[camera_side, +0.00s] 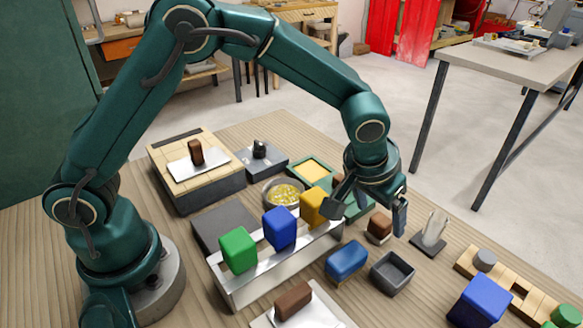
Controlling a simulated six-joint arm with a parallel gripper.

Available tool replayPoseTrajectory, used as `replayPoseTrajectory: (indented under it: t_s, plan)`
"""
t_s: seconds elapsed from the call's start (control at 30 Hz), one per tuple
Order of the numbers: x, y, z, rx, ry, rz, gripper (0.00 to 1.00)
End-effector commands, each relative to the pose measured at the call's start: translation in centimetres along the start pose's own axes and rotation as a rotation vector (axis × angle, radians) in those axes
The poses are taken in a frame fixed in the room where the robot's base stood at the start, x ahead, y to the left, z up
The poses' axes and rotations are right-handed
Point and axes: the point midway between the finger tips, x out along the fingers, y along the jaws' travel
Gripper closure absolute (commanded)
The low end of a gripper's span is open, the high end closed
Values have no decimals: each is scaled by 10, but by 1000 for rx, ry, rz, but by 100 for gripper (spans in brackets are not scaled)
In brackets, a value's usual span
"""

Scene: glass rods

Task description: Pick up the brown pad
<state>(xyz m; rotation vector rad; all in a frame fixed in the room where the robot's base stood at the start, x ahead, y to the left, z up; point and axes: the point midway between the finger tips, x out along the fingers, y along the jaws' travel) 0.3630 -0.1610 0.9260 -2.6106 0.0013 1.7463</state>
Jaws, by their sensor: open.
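My gripper (371,208) is open, pointing down at the right of the bench, with one finger on each side of a gap. A small brown block with a paler lower part (379,226) stands on the bench just below and between the fingers; I cannot tell whether they touch it. Another brown block (293,300) lies on a white sheet at the front. A third brown block (196,152) stands on a white plate on the wooden box at the back left. I cannot tell which of these is the brown pad.
A metal rack (230,287) holds green (238,249), blue (280,228) and yellow (313,207) blocks left of my gripper. A blue block (346,261), a grey open box (392,273) and a clear-pronged stand (432,235) sit close by. A bowl (283,193) is behind the rack.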

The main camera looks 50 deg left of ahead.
Motion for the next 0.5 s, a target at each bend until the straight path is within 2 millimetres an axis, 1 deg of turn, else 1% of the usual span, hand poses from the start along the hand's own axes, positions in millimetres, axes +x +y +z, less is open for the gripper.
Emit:
replayPoseTrajectory:
  t_s: [0.2, 0.3, 0.5]
  plan:
    - [26, -1, 1, 1, -3, -1, 15]
    - [36, 0, 0, 0, -1, 0, 15]
    - [44, 0, 0, -1, 1, 1, 15]
